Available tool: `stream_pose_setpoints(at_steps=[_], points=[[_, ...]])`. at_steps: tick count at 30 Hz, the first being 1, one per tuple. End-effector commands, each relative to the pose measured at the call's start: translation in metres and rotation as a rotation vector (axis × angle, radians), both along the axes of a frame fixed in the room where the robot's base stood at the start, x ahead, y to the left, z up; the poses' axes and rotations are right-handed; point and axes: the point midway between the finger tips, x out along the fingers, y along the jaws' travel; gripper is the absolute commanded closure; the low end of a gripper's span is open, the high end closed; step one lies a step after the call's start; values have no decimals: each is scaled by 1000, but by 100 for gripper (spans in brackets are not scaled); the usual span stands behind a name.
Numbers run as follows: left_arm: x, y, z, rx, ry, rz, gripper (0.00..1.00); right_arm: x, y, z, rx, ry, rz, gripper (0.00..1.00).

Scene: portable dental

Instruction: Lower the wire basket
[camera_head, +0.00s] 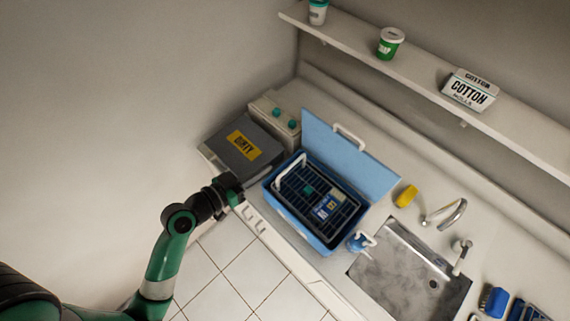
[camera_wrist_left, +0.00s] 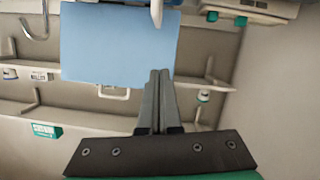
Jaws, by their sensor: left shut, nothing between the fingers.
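The dark wire basket (camera_head: 345,219) sits within the blue tub (camera_head: 319,243), and its white handle (camera_head: 278,176) shows at the left end. How deep it sits is hard to tell. A teal piece and a blue-white labelled item lie in the basket. The tub's blue lid (camera_head: 345,160) stands open behind; it also shows in the left wrist view (camera_wrist_left: 112,45). My left gripper (camera_head: 238,194) is to the left of the tub, apart from the basket and handle. Its fingers (camera_wrist_left: 159,75) are shut and empty in the left wrist view. My right gripper is not in view.
A grey bin labelled DIRTY (camera_head: 226,154) and a pale container with teal caps (camera_head: 272,121) stand left of the tub. A small blue-white bottle (camera_head: 357,243) and the sink (camera_head: 400,270) are on its right.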

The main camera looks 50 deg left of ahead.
Motion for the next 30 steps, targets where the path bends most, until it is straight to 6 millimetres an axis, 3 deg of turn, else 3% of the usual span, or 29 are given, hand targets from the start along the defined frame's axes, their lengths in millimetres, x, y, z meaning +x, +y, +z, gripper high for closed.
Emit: stream_pose_setpoints(at_steps=[11,12,18,30], points=[[78,0,-21,0,-1,-3,100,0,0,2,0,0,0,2],[75,-1,-34,-2,4,-3,100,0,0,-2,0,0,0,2],[74,-6,-55,1,2,-2,100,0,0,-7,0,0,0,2],[74,-7,-58,2,0,-1,100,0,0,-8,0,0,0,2]])
